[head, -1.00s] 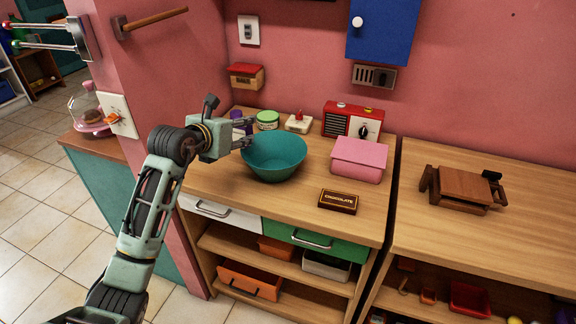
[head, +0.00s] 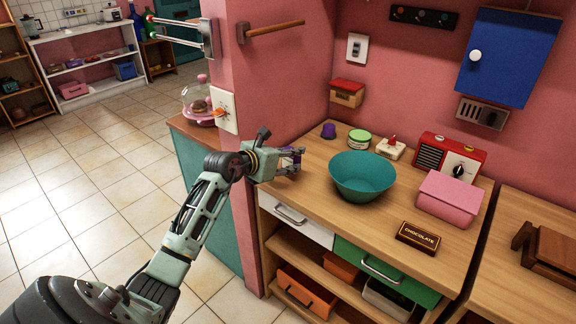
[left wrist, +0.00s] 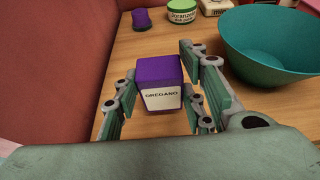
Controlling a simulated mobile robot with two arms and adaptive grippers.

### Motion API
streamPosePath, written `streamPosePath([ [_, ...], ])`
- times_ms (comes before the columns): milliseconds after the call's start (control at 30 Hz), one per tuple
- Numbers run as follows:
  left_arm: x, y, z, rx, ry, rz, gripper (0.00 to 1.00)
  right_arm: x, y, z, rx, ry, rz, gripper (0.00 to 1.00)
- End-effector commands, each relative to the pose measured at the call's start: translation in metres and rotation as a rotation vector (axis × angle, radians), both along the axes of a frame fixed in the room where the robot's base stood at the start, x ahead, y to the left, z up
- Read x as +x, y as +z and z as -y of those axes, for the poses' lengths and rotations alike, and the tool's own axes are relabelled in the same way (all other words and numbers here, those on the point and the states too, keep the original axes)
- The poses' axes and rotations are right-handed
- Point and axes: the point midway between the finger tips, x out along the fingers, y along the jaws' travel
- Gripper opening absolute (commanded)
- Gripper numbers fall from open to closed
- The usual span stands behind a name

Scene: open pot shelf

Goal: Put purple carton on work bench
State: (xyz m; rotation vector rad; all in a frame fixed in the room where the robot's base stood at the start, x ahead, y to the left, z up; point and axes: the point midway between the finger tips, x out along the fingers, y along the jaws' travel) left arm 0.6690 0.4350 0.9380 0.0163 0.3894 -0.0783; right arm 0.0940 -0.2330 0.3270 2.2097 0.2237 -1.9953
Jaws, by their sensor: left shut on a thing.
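The purple carton (left wrist: 158,82) has a white label reading OREGANO. It sits between the two fingers of my left gripper (left wrist: 158,102), which is shut on it. In the head view my left gripper (head: 291,161) is at the left end of the wooden bench (head: 320,200), left of the teal bowl, and part of the purple carton (head: 287,157) shows between its fingers. Whether the carton touches the bench top cannot be told. My right gripper is not in view.
A teal bowl (head: 363,177) stands right of my gripper. Behind are a small purple thing (head: 329,130), a green-lidded jar (head: 359,139) and a red radio (head: 448,155). A pink box (head: 449,199) and a chocolate box (head: 418,238) stand to the right. A pink wall post (head: 241,100) is close on the left.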

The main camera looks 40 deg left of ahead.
Motion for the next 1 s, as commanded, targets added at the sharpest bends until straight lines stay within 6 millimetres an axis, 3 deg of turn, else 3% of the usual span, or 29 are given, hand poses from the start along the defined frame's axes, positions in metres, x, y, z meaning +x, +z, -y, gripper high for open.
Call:
streamPosePath([
  [200, 0.000, -0.032, 0.001, -0.005, 0.001, -0.004, 0.16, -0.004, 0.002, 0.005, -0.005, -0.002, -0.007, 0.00],
  [600, 0.000, -0.039, 0.001, -0.001, 0.000, -0.002, 0.16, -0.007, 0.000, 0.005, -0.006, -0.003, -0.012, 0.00],
  [633, 0.000, -0.039, 0.001, -0.001, 0.000, -0.002, 0.40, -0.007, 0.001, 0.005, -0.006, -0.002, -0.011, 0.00],
  [833, 0.000, -0.039, 0.001, -0.002, 0.000, -0.002, 0.57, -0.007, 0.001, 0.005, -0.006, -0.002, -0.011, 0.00],
  [1000, 0.000, -0.038, 0.001, -0.002, 0.001, -0.002, 0.57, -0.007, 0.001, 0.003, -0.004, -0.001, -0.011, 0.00],
])
